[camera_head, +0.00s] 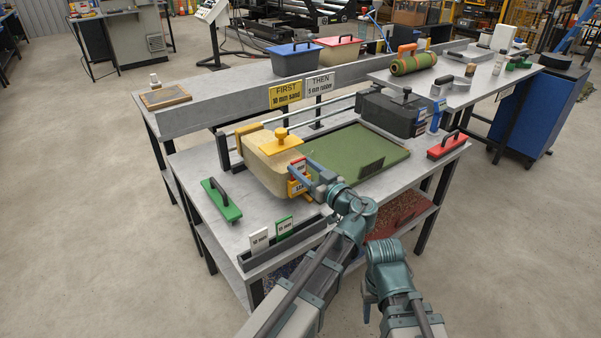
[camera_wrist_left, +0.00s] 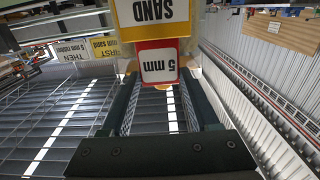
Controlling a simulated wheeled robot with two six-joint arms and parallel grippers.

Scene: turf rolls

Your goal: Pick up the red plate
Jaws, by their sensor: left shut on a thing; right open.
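The red plate (camera_wrist_left: 158,62) has a white face marked "5 mm". In the left wrist view it sits between the fingers of my left gripper (camera_wrist_left: 159,82), in front of the yellow "SAND" label (camera_wrist_left: 153,14). In the head view the red plate (camera_head: 299,164) is held up at the front of a tan hopper (camera_head: 265,172) with a yellow handled lid. My left gripper (camera_head: 303,178) is shut on it; whether the plate touches the hopper is unclear. My right gripper (camera_head: 368,303) is open and apart from the table, low at the front.
A rack (camera_head: 290,250) at the table's front edge holds a white "10 mm" plate (camera_head: 259,240) and a green "15 mm" plate (camera_head: 284,229). A green mat (camera_head: 350,150) lies behind my gripper.

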